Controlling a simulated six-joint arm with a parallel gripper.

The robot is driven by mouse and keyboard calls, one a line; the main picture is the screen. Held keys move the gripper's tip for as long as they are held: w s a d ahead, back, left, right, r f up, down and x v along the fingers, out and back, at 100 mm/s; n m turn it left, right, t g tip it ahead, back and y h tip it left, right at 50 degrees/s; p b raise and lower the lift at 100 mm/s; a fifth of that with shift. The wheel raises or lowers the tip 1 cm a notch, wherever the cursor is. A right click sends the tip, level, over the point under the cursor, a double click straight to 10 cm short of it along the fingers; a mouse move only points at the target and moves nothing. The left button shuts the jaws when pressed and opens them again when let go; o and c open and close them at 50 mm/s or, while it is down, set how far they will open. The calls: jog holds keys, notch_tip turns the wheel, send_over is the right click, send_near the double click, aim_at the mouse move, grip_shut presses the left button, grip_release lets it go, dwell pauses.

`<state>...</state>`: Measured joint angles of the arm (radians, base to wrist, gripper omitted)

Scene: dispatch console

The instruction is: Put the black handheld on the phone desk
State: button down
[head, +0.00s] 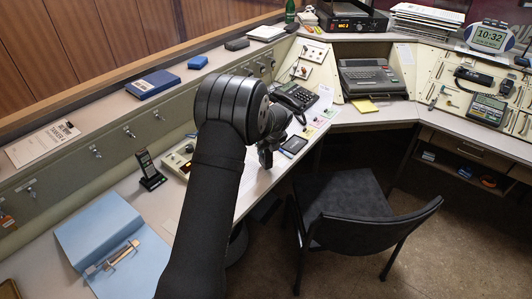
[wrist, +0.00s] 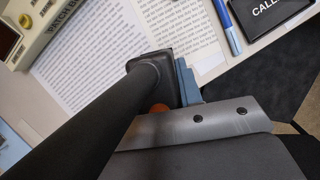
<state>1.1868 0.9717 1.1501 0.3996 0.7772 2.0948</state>
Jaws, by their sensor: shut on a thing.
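My gripper (head: 266,152) is over the left-hand desk, largely hidden behind my dark arm in the head view. In the wrist view, my gripper (wrist: 190,100) is shut on a long black handheld (wrist: 85,105), which slants from the lower left to a blocky end near the middle. An orange patch shows beside it. Printed sheets (wrist: 90,45) lie below it; I cannot tell how far. A black desk phone (head: 293,97) stands on the desk just beyond my gripper. The desk top (head: 215,185) is pale grey.
A cordless handset in a stand (head: 148,170), a cream box (head: 180,160) and a blue folder (head: 100,235) are to the left. A black "CALL" pad (wrist: 280,12) and blue pen (wrist: 228,25) lie near the sheets. A dark chair (head: 345,210) stands at the right.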

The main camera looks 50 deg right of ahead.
jog(key=shift+f, duration=0.8)
jog(key=shift+f, duration=0.1)
jog(key=c, duration=1)
grip_release()
jog(key=shift+f, duration=0.1)
jog(key=v, duration=1.2)
